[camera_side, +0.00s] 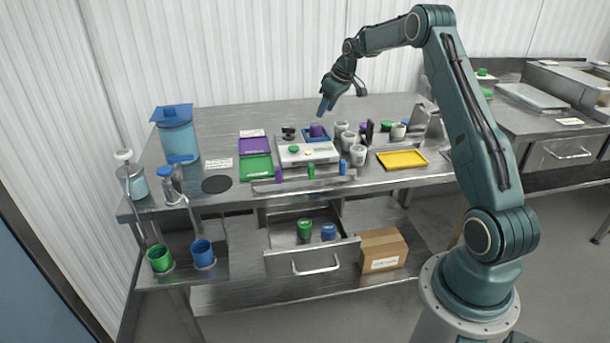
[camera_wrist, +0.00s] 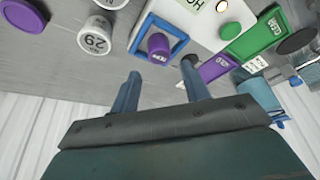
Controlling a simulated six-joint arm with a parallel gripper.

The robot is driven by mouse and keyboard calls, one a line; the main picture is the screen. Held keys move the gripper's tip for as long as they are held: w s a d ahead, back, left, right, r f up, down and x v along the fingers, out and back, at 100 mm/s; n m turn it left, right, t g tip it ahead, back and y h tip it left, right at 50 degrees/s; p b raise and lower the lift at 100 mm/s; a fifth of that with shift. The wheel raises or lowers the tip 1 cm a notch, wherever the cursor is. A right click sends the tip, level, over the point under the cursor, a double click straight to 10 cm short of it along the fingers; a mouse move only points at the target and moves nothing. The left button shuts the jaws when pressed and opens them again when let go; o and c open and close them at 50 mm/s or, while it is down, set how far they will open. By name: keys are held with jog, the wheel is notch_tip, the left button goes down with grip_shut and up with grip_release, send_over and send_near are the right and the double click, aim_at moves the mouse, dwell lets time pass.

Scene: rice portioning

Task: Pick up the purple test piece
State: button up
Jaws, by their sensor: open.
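In the wrist view the purple cylinder (camera_wrist: 158,45) sits within the blue frame (camera_wrist: 179,46). My gripper (camera_side: 323,108) is above the cylinder, pointing down, apart from it. In the wrist view my gripper (camera_wrist: 160,68) has its two fingers spread, with the cylinder showing just beyond the gap between the tips. Nothing is held.
Several white cups (camera_side: 358,155) stand right of the white device (camera_side: 306,154). Purple (camera_side: 255,147) and green (camera_side: 256,168) trays lie left of it, a yellow tray (camera_side: 402,159) right. Small purple, green and blue pieces stand along the front rail.

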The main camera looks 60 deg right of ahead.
aim_at(317, 125)
jog(key=shift+x, duration=1.45)
jog(key=shift+w+f, duration=0.1)
jog(key=shift+f, duration=0.05)
jog(key=shift+x, duration=2.45)
jog(key=shift+w+d, duration=0.1)
jog(key=c, duration=0.8)
jog(key=shift+c, duration=0.2)
notch_tip(317, 125, up, 10)
